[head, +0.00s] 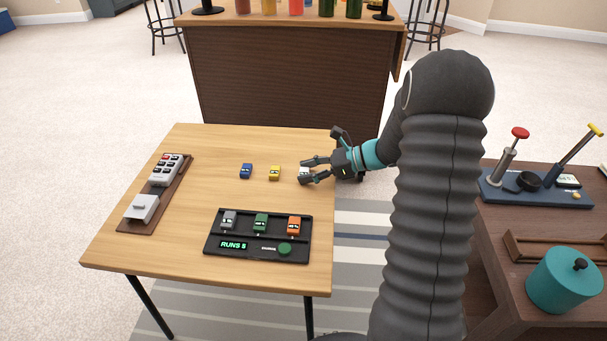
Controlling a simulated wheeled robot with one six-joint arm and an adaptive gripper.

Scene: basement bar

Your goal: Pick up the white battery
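The white battery (305,172) lies on the wooden table near its right edge, and is small and partly hidden by the fingers. My gripper (306,171) reaches in from the right, low over the table. Its two dark fingers are spread apart, one on the far side and one on the near side of the white battery. I see no clear contact between fingers and battery.
A yellow battery (275,173) and a blue battery (246,171) lie to the left. A black charger (212,250) holds grey, green and orange batteries nearer the front. A brown tray (180,178) with grey devices lies at the left. A side table (493,262) stands right.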

